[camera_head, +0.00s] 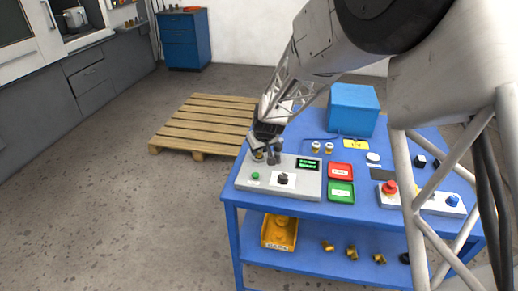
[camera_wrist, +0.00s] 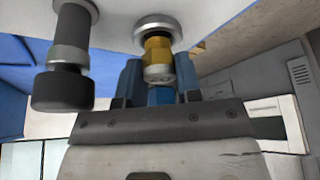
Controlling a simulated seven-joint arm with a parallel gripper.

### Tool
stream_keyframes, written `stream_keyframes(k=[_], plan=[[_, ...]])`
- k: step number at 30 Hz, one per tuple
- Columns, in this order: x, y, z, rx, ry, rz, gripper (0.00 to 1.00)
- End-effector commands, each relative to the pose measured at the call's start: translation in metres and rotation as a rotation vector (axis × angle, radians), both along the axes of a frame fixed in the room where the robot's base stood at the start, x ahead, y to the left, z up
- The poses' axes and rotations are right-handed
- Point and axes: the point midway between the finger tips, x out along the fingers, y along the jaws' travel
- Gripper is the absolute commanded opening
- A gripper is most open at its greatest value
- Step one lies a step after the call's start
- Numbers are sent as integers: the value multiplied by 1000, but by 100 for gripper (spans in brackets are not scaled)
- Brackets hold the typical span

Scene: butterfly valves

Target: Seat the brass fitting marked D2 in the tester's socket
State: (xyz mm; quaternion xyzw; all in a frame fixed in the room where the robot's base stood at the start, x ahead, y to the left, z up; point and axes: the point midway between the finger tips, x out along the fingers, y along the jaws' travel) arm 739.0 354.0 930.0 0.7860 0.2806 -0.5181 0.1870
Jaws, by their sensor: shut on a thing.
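The grey tester box (camera_head: 250,185) stands at the front left of the blue table. My gripper (camera_head: 265,153) reaches down over its back left part. In the wrist view my gripper (camera_wrist: 158,70) has its blue fingers on either side of a brass fitting (camera_wrist: 157,48) and is shut on it. The far end of the fitting meets a silver ring, the socket (camera_wrist: 147,22), and looks lined up with it. I cannot tell how deep it sits. No D2 marking is readable. In the head view my fingers mostly hide the fitting and socket.
The tester has a black knob (camera_head: 283,179), close beside my gripper in the wrist view (camera_wrist: 62,88), and a green button (camera_head: 255,176). Two brass-coloured fittings (camera_head: 316,147) (camera_head: 329,148) stand behind it. Red (camera_head: 341,170) and green (camera_head: 341,191) trays lie to its right.

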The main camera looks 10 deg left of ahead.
Motion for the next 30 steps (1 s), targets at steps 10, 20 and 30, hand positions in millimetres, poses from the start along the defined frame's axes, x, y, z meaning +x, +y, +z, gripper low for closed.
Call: stream_keyframes(k=[10,20,30], plan=[[-9,-4,-27,-11,26,0,6],[-9,-4,-29,-11,26,-1,6],[-9,-4,-29,-12,27,-1,55]])
